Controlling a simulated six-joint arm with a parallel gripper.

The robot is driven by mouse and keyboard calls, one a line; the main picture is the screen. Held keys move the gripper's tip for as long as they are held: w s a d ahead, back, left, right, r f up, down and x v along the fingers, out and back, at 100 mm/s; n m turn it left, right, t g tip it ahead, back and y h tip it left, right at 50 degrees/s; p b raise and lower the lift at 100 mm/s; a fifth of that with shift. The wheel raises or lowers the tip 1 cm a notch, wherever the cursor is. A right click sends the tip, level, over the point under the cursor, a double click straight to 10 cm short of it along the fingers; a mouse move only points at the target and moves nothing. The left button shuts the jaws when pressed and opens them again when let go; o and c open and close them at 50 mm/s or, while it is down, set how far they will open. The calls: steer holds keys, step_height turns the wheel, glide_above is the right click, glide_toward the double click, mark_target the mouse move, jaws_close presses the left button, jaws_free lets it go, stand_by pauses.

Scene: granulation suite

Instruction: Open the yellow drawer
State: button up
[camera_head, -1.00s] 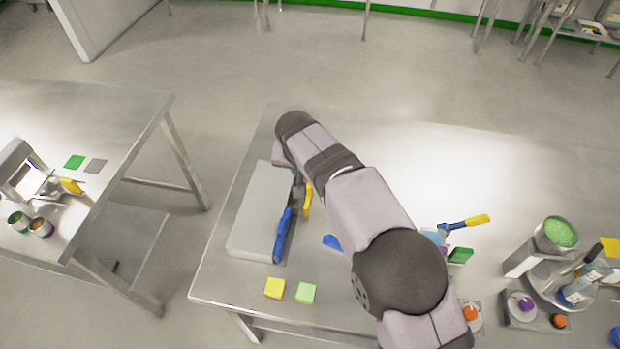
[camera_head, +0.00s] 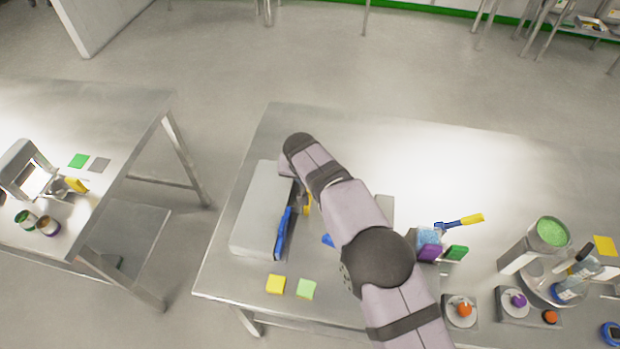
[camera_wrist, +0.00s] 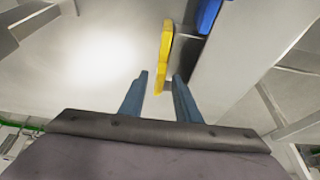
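A grey drawer box (camera_head: 259,215) stands at the left of the steel table, with a blue front (camera_head: 284,233) on its right side. The yellow drawer front (camera_head: 307,204) shows as a small strip beside my arm. In the wrist view, the yellow front (camera_wrist: 166,45) is an upright strip whose lower end lies in line with the gap between my fingers. My gripper (camera_wrist: 161,76) is open there, its two blue-grey fingers on either side of that line. Contact cannot be told. In the head view my arm hides most of the gripper and part of the yellow front.
Yellow (camera_head: 275,284) and green (camera_head: 306,289) squares lie in front of the box. To the right are a blue-and-yellow tool (camera_head: 462,222), a purple-and-blue sponge (camera_head: 429,246) and a container of green granules (camera_head: 551,234).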

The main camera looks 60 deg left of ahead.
jaws_close()
steer(key=shift+w+d+b, duration=0.3)
steer(key=shift+w+d, duration=1.25)
steer(key=shift+w, duration=0.05)
jaws_free()
steer(key=shift+s+r, duration=0.1)
steer(key=b+v, duration=0.2)
steer(key=v, duration=0.5)
steer(key=shift+b, duration=0.35)
